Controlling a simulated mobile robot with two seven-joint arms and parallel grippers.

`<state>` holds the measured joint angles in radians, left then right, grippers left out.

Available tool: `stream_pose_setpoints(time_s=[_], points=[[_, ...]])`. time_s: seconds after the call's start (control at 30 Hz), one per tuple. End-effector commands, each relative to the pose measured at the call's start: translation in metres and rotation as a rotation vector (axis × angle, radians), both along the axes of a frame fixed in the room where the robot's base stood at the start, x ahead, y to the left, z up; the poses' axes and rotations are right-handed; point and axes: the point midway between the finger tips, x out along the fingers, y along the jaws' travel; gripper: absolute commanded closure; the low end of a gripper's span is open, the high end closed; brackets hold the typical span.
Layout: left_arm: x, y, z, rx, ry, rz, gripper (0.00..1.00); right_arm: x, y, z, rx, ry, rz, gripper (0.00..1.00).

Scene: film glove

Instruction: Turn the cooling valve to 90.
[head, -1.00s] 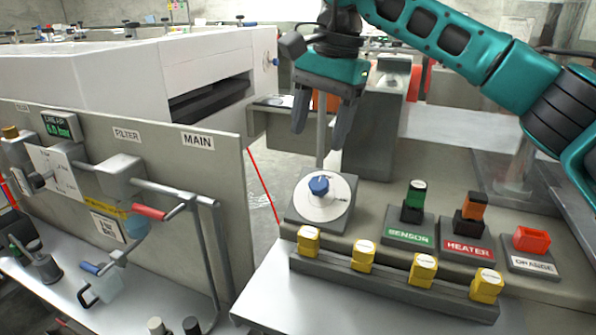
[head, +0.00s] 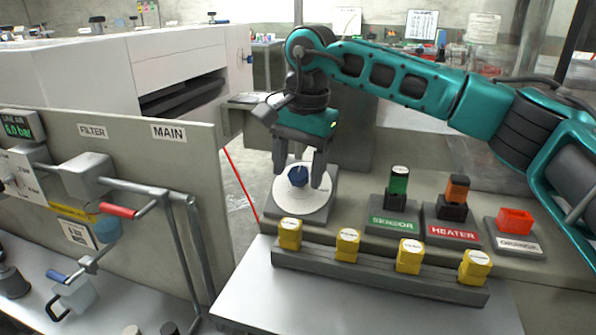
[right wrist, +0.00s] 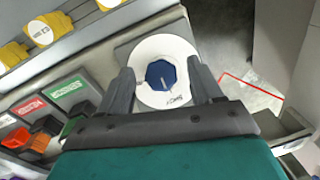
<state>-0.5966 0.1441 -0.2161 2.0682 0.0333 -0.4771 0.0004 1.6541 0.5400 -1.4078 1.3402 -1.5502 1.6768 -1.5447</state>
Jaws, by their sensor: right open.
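The cooling valve is a blue knob (head: 298,176) on a round white dial (head: 287,203), set on a grey block at the left end of the console. My right gripper (head: 299,178) is above the dial and points down, with its two fingers apart on either side of the knob. In the right wrist view the blue knob (right wrist: 161,75) sits between the open fingertips, with a light pointer line on its top. The white dial (right wrist: 152,47) carries small print that is too small to read. I cannot tell whether the fingers touch the knob. My left gripper is not in view.
Right of the dial stand the green SENSOR switch (head: 398,182), the orange HEATER switch (head: 456,192) and a red switch (head: 515,221). A rail with several yellow blocks (head: 348,243) runs in front. A panel with pipes and a red-handled lever (head: 118,210) stands left.

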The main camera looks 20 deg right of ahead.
Motion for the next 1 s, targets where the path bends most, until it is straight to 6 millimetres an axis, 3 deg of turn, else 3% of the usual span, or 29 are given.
stream_pose_setpoints(time_s=[0.33,0.9,1.0], points=[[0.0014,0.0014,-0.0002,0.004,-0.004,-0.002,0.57,0.0005,0.0003,-0.0044,0.001,-0.001,-0.001,0.35],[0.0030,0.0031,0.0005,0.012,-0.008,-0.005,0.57,0.0005,0.0003,-0.0041,0.001,-0.001,-0.001,0.89],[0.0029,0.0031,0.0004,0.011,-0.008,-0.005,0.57,0.0005,0.0003,-0.0041,0.001,-0.001,-0.001,0.91]])
